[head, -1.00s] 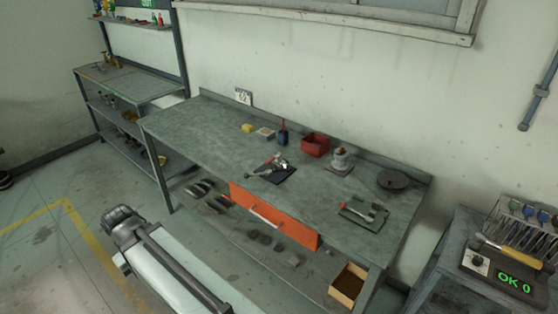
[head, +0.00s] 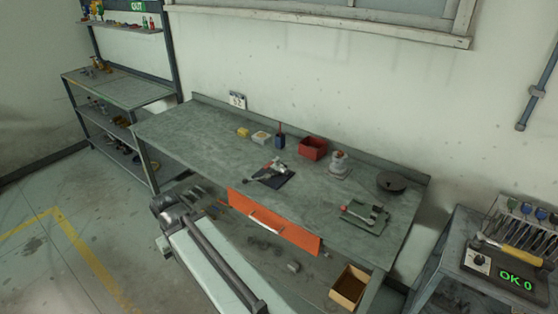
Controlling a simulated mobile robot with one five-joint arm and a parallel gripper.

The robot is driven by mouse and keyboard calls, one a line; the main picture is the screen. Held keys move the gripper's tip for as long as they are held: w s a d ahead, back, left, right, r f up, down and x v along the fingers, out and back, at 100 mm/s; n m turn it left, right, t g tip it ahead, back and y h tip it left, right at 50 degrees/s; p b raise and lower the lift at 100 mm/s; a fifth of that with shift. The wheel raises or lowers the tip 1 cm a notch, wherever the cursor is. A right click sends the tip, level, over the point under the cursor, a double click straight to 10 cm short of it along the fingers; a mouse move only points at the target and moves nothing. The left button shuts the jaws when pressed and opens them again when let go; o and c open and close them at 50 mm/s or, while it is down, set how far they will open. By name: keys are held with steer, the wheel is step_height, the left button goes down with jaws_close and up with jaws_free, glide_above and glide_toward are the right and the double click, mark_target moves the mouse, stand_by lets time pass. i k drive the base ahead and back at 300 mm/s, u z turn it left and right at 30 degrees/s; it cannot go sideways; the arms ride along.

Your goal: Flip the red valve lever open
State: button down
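A small metal fitting with a red part (head: 376,209) lies on a green plate (head: 364,222) at the right front of the workbench. A grey upright fitting with a small reddish part (head: 339,161) stands on a pale plate farther back. Either could bear the red valve lever; both are too small to tell, as is the lever's position. My arm reaches up from the bottom edge to a dark rounded joint left of the orange drawer, well apart from both fittings. No gripper fingers can be made out.
The workbench (head: 205,130) has an orange drawer front (head: 275,229). On it are a dark mat with a metal tool (head: 270,172), a red bin (head: 312,148) and a dark disc (head: 391,181). A side table (head: 455,262) stands right, shelving (head: 120,95) left. The bench's left top is clear.

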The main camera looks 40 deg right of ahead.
mark_target(277, 158)
steer(key=z, duration=0.15)
steer(key=i, duration=1)
steer(key=u, duration=0.05)
